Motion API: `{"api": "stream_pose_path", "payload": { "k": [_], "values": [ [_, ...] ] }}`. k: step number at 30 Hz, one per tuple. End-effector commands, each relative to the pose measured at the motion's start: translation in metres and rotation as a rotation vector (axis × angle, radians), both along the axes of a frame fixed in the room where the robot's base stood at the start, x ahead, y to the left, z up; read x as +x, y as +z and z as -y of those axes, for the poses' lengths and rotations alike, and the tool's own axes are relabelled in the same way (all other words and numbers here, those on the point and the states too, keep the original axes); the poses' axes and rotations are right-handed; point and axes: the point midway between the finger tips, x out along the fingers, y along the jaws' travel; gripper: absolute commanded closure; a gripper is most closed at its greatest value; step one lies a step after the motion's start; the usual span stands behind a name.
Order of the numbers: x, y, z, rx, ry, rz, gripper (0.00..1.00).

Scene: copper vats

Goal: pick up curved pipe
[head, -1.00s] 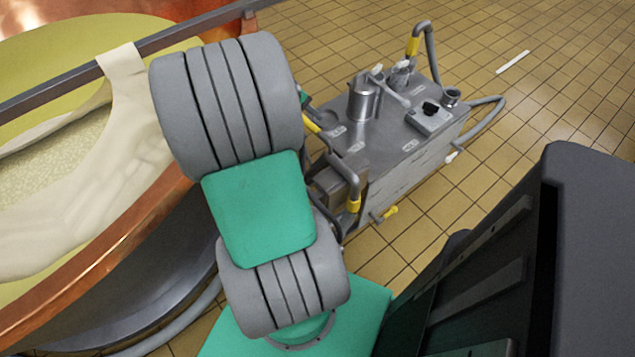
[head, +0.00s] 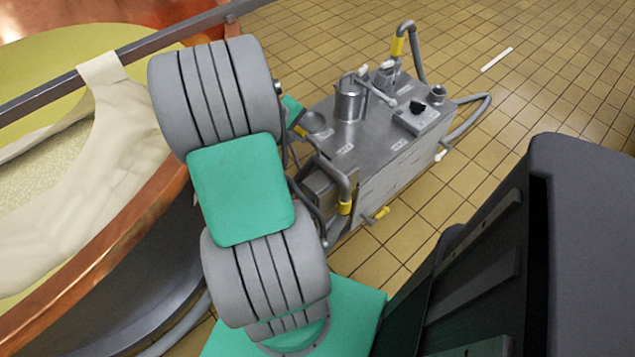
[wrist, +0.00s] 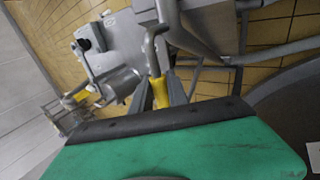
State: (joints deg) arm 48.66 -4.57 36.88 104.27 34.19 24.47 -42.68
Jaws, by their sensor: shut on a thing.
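The curved pipe is a grey bent tube with a yellow grip. In the wrist view its yellow part (wrist: 158,88) sits between the two fingers of my gripper (wrist: 160,93), which is shut on it. Its grey bend (wrist: 151,45) runs up beyond the fingertips. In the head view a curved grey pipe with yellow sections (head: 345,182) shows at the near end of a metal tank unit (head: 375,150); it appears to be the same pipe. My arm hides most of my gripper there. I cannot tell whether the pipe is still attached.
A large copper vat (head: 120,240) with pale cloth (head: 105,110) over its rim stands at the left. A metal rail (head: 150,45) crosses above it. Tiled floor (head: 560,90) is open to the right.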

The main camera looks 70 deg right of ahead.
Motion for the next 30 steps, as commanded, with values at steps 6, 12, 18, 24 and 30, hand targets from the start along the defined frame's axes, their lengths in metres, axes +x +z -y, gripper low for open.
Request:
{"api": "stream_pose_path", "payload": {
  "k": [6,12,18,24,30],
  "values": [
    [0.000,0.000,0.000,0.000,0.000,0.000,1.00],
    [0.000,0.000,0.000,0.000,0.000,0.000,1.00],
    [0.001,0.002,0.001,-0.004,0.000,0.002,1.00],
    [0.001,0.006,0.001,-0.006,0.000,0.003,1.00],
    [0.001,0.037,0.002,-0.009,-0.001,0.004,1.00]
  ]
}}
